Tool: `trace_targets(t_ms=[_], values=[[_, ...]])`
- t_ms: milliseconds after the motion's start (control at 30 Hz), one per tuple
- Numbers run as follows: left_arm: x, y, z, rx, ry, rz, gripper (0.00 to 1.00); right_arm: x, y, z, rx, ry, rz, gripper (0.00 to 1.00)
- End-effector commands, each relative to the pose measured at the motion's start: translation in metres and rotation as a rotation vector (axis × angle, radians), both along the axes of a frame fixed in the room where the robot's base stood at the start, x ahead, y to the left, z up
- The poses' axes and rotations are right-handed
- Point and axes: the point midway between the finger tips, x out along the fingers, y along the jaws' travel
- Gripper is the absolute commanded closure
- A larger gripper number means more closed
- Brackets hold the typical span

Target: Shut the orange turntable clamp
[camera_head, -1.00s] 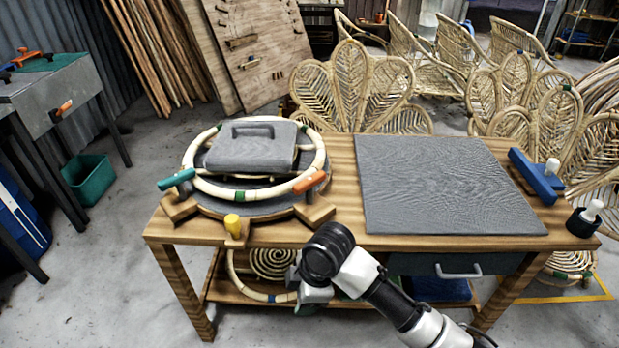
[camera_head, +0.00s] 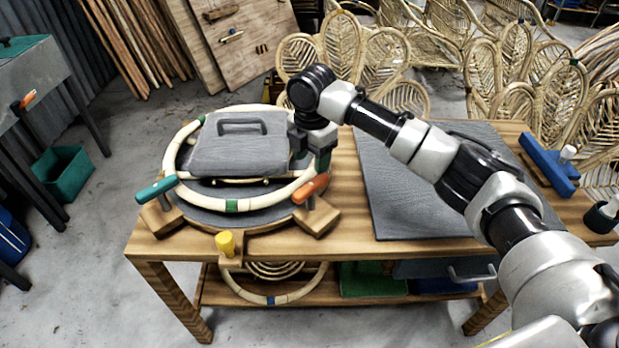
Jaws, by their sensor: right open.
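The orange turntable clamp (camera_head: 311,188) is a lever with an orange handle at the right front of the round turntable (camera_head: 200,217). Its handle slants up to the right, beside the pale rattan ring (camera_head: 262,203). My right gripper (camera_head: 322,166) is open, pointing down just above and behind the orange handle. Whether its fingers touch the handle I cannot tell. A teal clamp (camera_head: 156,190) sits at the turntable's left. A grey block with a handle (camera_head: 240,150) lies inside the ring. My left gripper is not in view.
A yellow knob (camera_head: 225,243) stands at the turntable's front. A grey mat (camera_head: 400,205) covers the table's right part, with a blue tool (camera_head: 549,165) beyond it. Rattan chair backs (camera_head: 345,55) stand close behind the table.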

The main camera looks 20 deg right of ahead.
Motion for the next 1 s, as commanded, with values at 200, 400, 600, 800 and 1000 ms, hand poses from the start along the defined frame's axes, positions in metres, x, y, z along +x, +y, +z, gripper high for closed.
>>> trace_targets(t_ms=[200,400,600,800,1000], values=[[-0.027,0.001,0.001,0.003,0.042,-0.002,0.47,-0.001,0.0,-0.044,-0.002,0.004,-0.002,0.47],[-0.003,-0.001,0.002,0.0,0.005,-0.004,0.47,0.0,0.0,-0.072,-0.001,0.0,-0.001,0.47],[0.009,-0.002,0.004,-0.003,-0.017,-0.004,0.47,0.0,0.0,-0.082,-0.001,0.0,-0.001,0.47],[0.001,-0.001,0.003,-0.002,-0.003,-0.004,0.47,0.0,0.0,-0.082,0.0,-0.001,-0.001,0.47],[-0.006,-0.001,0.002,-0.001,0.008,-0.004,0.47,0.0,0.0,-0.082,0.0,-0.001,-0.001,0.73]])
